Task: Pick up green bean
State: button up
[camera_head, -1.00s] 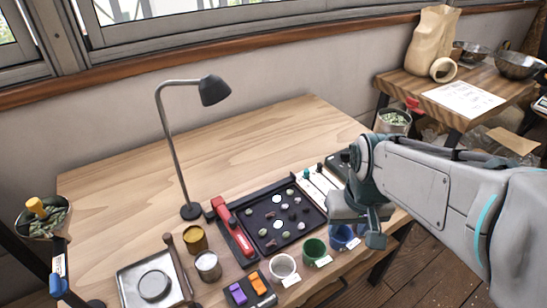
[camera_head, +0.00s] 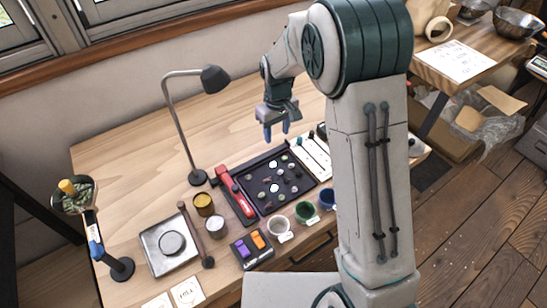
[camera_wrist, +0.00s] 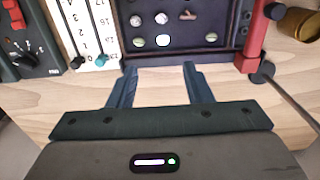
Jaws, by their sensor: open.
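A black tray (camera_head: 298,176) on the wooden desk holds several small beans, some greenish, some brown and some pale or white. A green bean (camera_wrist: 211,37) lies near the tray's edge in the wrist view, and another greenish bean (camera_wrist: 138,42) lies to its left. A third greenish bean (camera_wrist: 136,20) is farther up. In the head view the beans are too small to tell apart surely. My gripper (camera_head: 277,132) is open and empty, above the desk behind the tray. In the wrist view my gripper's fingertips (camera_wrist: 160,67) point toward the tray's edge, apart from the beans.
A lamp (camera_head: 174,120) rises at the left. Bare desk lies behind the tray.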

jog(key=f, duration=0.1)
jog(key=p, duration=0.1)
send_over(273, 162)
notch_tip(273, 162, down, 8)
jog(key=shift+s+d+f, duration=0.1)
jog(key=shift+s+f, duration=0.05)
jog(key=shift+f+p, duration=0.8)
jog(key=shift+f, duration=1.75)
grip_shut()
